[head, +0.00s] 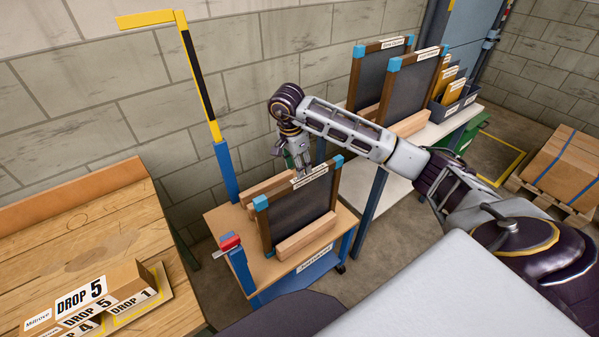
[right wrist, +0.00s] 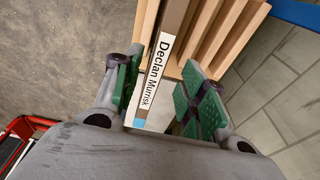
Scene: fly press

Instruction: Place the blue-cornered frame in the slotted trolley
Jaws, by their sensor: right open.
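A dark panel frame with a brown border and blue corners (head: 300,208) stands upright among the wooden rails of the slotted trolley (head: 338,243). Its lower edge is hidden behind the front rail. My right gripper (head: 299,163) is just above its top edge. In the right wrist view the fingers of my right gripper (right wrist: 160,92) are open on either side of the frame's top bar (right wrist: 172,22), which carries the label "Declan Murrisk". Gaps show between the bar and the fingers. The trolley's parallel slats (right wrist: 228,38) show beyond. My left gripper is not in view.
Two more blue-cornered frames (head: 408,88) stand in a rack on the white-topped bench (head: 358,190) behind. A blue post with a yellow-and-black arm (head: 203,85) rises beside the trolley. A wooden table (head: 95,235) with "DROP" labelled boxes is at left. A strapped carton (head: 568,170) lies at right.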

